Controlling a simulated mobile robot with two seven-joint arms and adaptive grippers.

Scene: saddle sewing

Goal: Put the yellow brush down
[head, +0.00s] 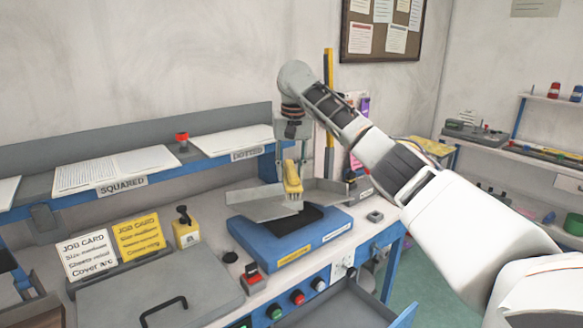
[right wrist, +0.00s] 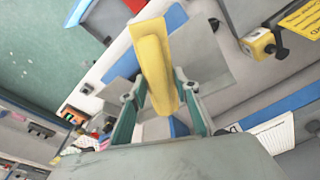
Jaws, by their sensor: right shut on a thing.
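The yellow brush (head: 292,178) is held upright in my right gripper (head: 305,150), its pale bristle end pointing down. It hangs over the back part of a blue box with a dark top (head: 265,243); I cannot tell whether the bristles touch anything. In the right wrist view the brush (right wrist: 153,58) lies between the two fingers of the right gripper (right wrist: 163,108), which is shut on it. My left gripper is in neither view.
Grey angled plates (head: 255,205) flank the brush. Left of the blue box stand a red button box (head: 252,278), a yellow box with a black lever (head: 186,230) and job cards (head: 138,236). A raised shelf (head: 205,150) runs behind. A small grey block (head: 375,216) sits at the right.

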